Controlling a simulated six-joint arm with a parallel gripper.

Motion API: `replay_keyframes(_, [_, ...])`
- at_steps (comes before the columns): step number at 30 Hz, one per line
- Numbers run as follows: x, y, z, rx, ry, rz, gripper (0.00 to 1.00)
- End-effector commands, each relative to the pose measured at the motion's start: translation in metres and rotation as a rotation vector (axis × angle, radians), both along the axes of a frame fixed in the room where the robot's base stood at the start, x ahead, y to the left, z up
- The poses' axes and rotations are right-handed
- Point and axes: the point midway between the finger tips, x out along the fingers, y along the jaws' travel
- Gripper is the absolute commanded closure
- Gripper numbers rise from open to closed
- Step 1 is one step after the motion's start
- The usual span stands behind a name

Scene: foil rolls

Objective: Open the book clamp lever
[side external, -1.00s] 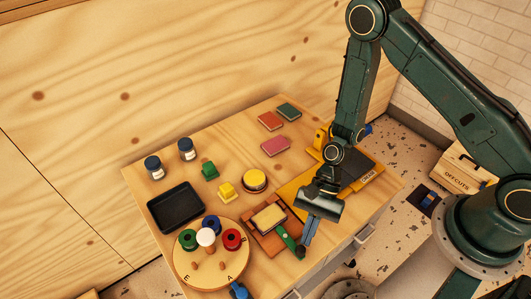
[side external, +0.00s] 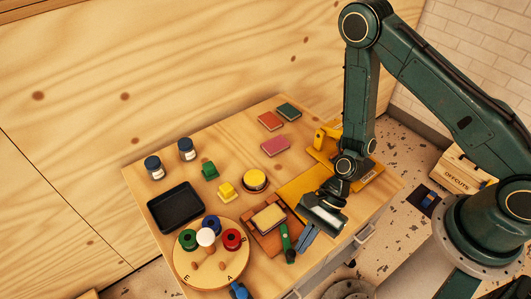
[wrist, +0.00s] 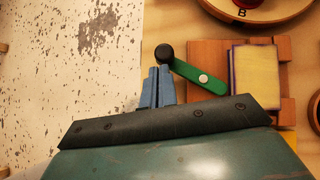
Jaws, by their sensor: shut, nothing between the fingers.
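The book clamp is a reddish-brown wooden block (side external: 257,240) near the table's front edge, with a pale-covered book (side external: 268,217) lying in it. In the wrist view the clamp (wrist: 208,50) and the book (wrist: 254,75) are at the right. The green lever (side external: 286,238) pivots at the clamp's edge and ends in a black knob (side external: 291,257); the lever (wrist: 205,78) points up-left in the wrist view. My gripper (side external: 300,256) is shut and empty, its blue fingers beside the knob. In the wrist view its fingertips (wrist: 157,69) sit just below the knob (wrist: 164,52); contact is unclear.
A round wooden turntable (side external: 190,270) with coloured spools stands left of the clamp. A black tray (side external: 175,208), yellow round tin (side external: 255,180) and yellow block (side external: 228,191) lie behind. Free floor lies beyond the front edge.

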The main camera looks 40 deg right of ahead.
Motion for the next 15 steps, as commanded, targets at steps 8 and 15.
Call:
replay_keyframes(8, [-0.002, 0.015, 0.0, 0.001, 0.001, 0.005, 1.0])
replay_keyframes(15, [0.0, 0.027, 0.0, 0.001, -0.001, 0.003, 1.0])
